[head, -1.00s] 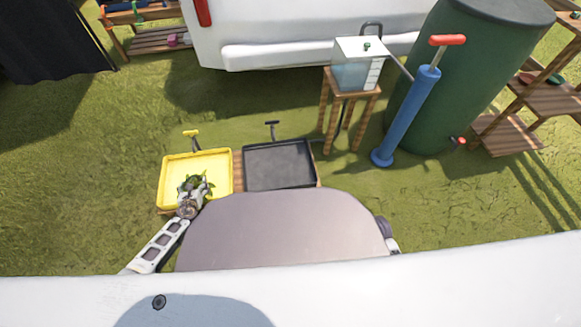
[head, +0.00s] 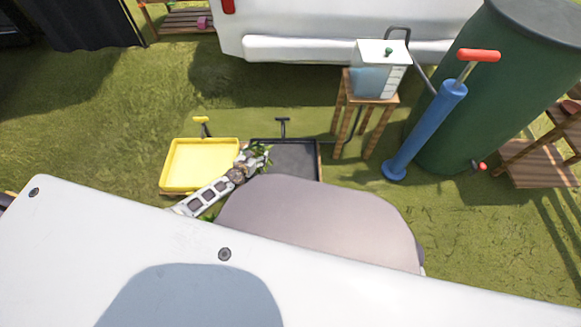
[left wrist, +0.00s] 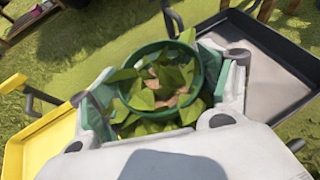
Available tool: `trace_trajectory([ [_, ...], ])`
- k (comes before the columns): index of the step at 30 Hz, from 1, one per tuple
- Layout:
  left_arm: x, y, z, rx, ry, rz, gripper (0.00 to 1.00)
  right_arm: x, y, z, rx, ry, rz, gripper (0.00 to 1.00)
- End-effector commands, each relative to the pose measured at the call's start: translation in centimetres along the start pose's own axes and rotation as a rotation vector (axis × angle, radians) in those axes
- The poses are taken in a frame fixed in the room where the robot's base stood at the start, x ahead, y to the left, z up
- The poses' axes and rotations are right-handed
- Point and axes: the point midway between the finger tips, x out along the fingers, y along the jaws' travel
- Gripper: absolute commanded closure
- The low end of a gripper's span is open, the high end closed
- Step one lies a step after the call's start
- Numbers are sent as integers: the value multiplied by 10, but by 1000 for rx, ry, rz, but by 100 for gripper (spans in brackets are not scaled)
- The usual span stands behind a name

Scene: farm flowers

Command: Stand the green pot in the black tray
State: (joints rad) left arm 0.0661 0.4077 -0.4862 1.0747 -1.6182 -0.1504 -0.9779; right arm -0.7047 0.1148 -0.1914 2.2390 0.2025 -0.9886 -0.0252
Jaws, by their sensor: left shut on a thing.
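The green pot (left wrist: 153,113), holding a leafy plant, is between the fingers of my left gripper (left wrist: 165,95) in the left wrist view. The gripper is shut on it. In the head view my left gripper (head: 246,166) and the plant's leaves (head: 258,156) are at the left edge of the black tray (head: 298,160); the pot itself is mostly hidden there. In the left wrist view the black tray (left wrist: 270,85) is to the right of the pot, and its bare floor shows. The pot's height above the tray is unclear. My right gripper is not in view.
A yellow tray (head: 195,165) stands left of the black tray. Behind to the right are a wooden stool with a clear tank (head: 378,75), a blue pump (head: 428,130) and a large green barrel (head: 490,90). Grass around the trays is open.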

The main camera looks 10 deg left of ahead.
Motion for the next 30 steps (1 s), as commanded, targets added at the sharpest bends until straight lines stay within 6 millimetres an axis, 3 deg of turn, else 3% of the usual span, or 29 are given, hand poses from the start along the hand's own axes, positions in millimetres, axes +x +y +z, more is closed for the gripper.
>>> trace_trajectory([
  [15, 1, -16, -12, 31, -2, -54, 56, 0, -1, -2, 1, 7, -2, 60],
  [30, 1, -18, -15, 31, -2, -58, 56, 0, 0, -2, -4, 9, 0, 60],
])
